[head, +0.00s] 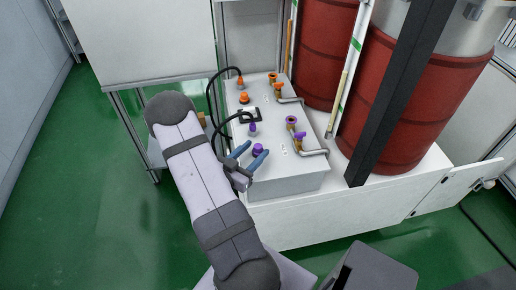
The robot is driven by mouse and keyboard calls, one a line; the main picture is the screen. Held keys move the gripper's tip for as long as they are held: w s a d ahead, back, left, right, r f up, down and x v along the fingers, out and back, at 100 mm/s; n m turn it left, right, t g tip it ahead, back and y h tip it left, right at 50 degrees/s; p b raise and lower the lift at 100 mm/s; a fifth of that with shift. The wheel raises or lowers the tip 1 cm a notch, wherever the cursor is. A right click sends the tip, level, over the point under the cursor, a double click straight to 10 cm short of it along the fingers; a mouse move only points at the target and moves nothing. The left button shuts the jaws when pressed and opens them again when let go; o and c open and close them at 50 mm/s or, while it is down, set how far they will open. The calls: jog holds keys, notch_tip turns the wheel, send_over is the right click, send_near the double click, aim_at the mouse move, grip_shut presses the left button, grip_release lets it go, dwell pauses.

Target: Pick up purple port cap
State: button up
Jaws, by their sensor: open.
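A small purple cap (258,148) sits on the near end of the top of a light grey box unit (290,178). My gripper (252,153) is open, and its two blue fingers show on either side of the cap in the picture. I cannot tell from this view how far the fingers are above the cap or whether they touch it. Nothing shows held between them. A purple hose fitting (252,128), a purple ring-shaped port (291,121) and a purple valve handle (300,135) stand close by on the same top.
An orange cap (244,98) and orange valve handle (278,88) are farther back on the box. Black hoses (212,92) curve along its left side. A bent metal pipe (314,152) lies at right. Red drums (395,110) and a dark post (398,90) stand right of it.

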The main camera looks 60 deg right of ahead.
jog(key=c, duration=1.1)
jog(key=shift+c, duration=0.2)
jog(key=shift+r, duration=0.2)
notch_tip(320, 180, up, 10)
jog(key=shift+f, duration=0.2)
